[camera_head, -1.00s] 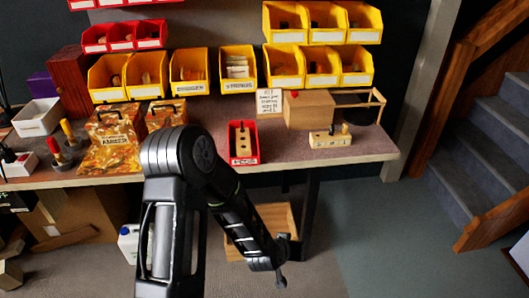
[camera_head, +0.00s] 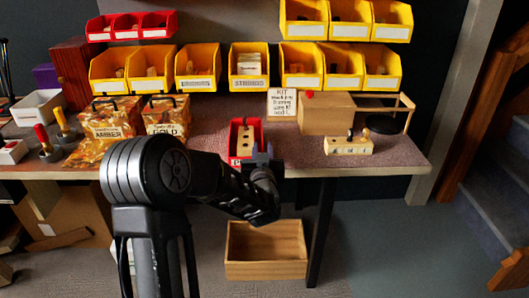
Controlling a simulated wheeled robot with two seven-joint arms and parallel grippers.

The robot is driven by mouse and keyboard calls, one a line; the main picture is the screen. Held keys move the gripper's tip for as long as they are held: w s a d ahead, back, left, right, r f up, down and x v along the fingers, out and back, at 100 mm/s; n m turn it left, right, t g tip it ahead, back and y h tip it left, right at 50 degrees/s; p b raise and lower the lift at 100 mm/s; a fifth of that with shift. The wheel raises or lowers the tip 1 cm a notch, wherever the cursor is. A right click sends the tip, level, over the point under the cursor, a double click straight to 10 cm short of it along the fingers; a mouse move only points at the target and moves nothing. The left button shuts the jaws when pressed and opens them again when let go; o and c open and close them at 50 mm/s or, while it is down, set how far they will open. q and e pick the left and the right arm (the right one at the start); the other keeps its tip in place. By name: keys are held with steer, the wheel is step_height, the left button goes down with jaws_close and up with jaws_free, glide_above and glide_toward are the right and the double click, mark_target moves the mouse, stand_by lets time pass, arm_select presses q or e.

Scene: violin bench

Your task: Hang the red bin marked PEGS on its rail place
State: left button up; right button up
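The red bin (camera_head: 236,140) stands on the bench top near its front edge, with a pale wooden block with dark holes in it. My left gripper (camera_head: 263,153) is at the bin's front right, pointing away from me. It overlaps the bin in the picture; I cannot tell whether it touches or how far its fingers are apart. Red bins (camera_head: 126,26) hang in a row on the wall at upper left. Bare wall shows right of them. My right gripper is out of view.
Yellow bins (camera_head: 198,68) hang along the wall above the bench. A KIT card (camera_head: 282,104), a wooden box (camera_head: 326,115) and a small wooden block (camera_head: 348,146) stand right of the red bin. A wooden crate (camera_head: 265,250) is on the floor below.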

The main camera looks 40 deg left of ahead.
arm_select(q)
steer(key=shift+w, duration=0.15)
steer(key=shift+x, duration=2.4)
steer(key=shift+f, duration=0.1)
steer(key=shift+c, duration=0.2)
jaws_close()
steer(key=shift+r+p, duration=0.25)
steer(key=shift+p, duration=0.05)
steer(key=shift+r+p, duration=0.65)
steer(key=shift+r, duration=0.7)
